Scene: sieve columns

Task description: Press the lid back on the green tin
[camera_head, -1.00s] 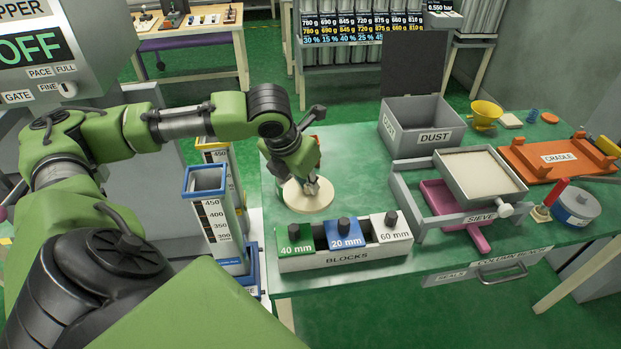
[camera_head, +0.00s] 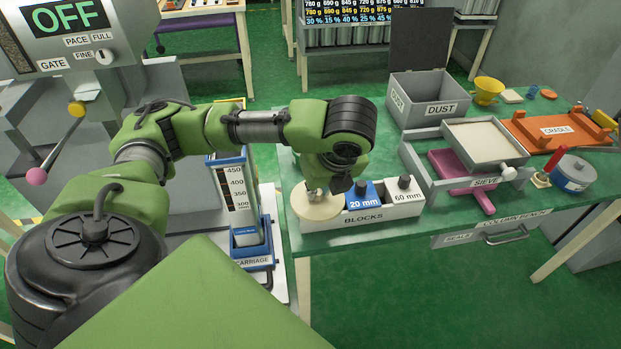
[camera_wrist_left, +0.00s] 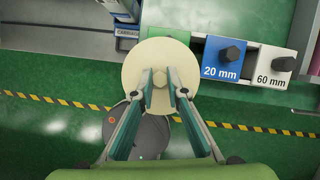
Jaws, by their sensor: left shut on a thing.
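A round cream disc with a small knob (camera_head: 304,207), which looks like a lid, is in my left gripper (camera_head: 316,193). In the left wrist view the fingers (camera_wrist_left: 160,92) are shut on the knob, and the disc (camera_wrist_left: 150,60) lies flat below them. The disc is over the left end of the blocks tray and hides the 40 mm block there. I cannot tell the gap between disc and tray. I cannot make out a green tin in either view now. My right gripper is not in view.
The blocks tray (camera_head: 345,221) holds the blue 20 mm block (camera_head: 361,198) and white 60 mm block (camera_head: 404,192). The carriage (camera_head: 253,262) is left of the bench.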

